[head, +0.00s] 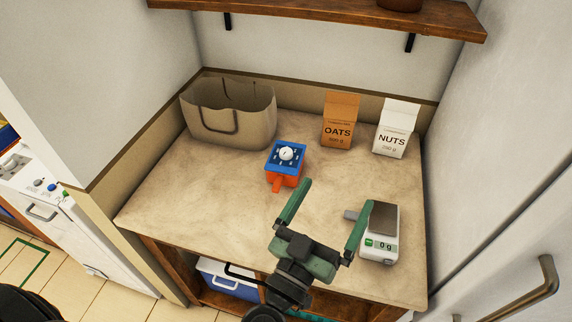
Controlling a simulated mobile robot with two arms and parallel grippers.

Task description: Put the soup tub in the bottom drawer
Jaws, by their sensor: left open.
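I cannot make out a soup tub in the head view. No bottom drawer shows clearly either. The low space under the counter (160,222) is partly hidden by my arm. My left gripper (325,218) is open, with its two green fingers spread over the front part of the counter. Nothing is between the fingers. It is in front of a blue-topped orange device (286,155) with a white knob, and left of a kitchen scale (381,222) reading 0 g. My right gripper is not in view.
A beige bag (230,115), an oats carton (340,120) and a nuts carton (396,128) stand at the back. A blue and white box (228,280) is below the counter. A wooden shelf (320,14) hangs above. The counter's left front is clear.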

